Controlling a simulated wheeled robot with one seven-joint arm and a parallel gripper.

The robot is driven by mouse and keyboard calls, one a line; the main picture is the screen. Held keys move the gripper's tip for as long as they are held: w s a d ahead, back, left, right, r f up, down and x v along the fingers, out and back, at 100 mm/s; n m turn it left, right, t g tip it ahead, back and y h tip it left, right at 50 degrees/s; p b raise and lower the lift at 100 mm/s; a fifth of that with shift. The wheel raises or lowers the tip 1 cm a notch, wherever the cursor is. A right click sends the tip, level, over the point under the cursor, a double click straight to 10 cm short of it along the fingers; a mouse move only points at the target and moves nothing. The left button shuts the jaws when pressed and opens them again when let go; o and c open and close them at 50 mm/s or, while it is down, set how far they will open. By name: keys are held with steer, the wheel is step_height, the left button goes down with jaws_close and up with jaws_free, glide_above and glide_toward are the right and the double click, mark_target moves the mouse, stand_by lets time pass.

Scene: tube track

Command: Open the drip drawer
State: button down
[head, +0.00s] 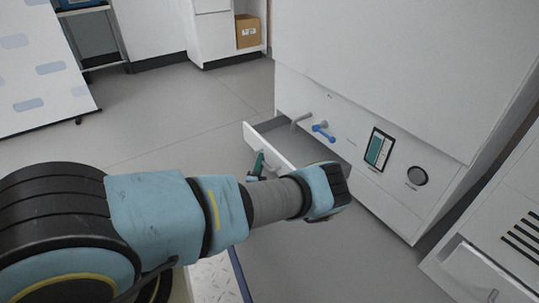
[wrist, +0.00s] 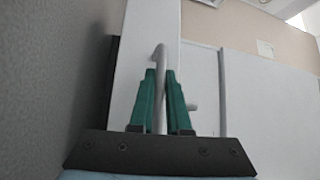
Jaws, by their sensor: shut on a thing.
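The drip drawer (head: 268,148) stands pulled out from the lower part of the white cabinet (head: 370,70); its white front and grey inside show in the head view. My gripper (head: 258,163) is at the drawer's front, with its green fingers partly hidden by my own arm. In the wrist view my gripper (wrist: 160,78) has its two green fingers on either side of a slim grey bar handle (wrist: 159,58) and is shut on it. My arm hides the near part of the drawer.
A grey spout (head: 301,120) and a blue lever (head: 323,131) stick out above the drawer. The floor left of the drawer is clear. A cardboard box (head: 248,31) sits on a shelf behind.

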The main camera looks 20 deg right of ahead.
steer(key=shift+s+a+p, duration=0.15)
steer(key=shift+a, duration=0.6)
steer(key=shift+s+a+p, duration=0.15)
steer(key=shift+a, duration=0.55)
steer(key=c, duration=0.9)
jaws_free()
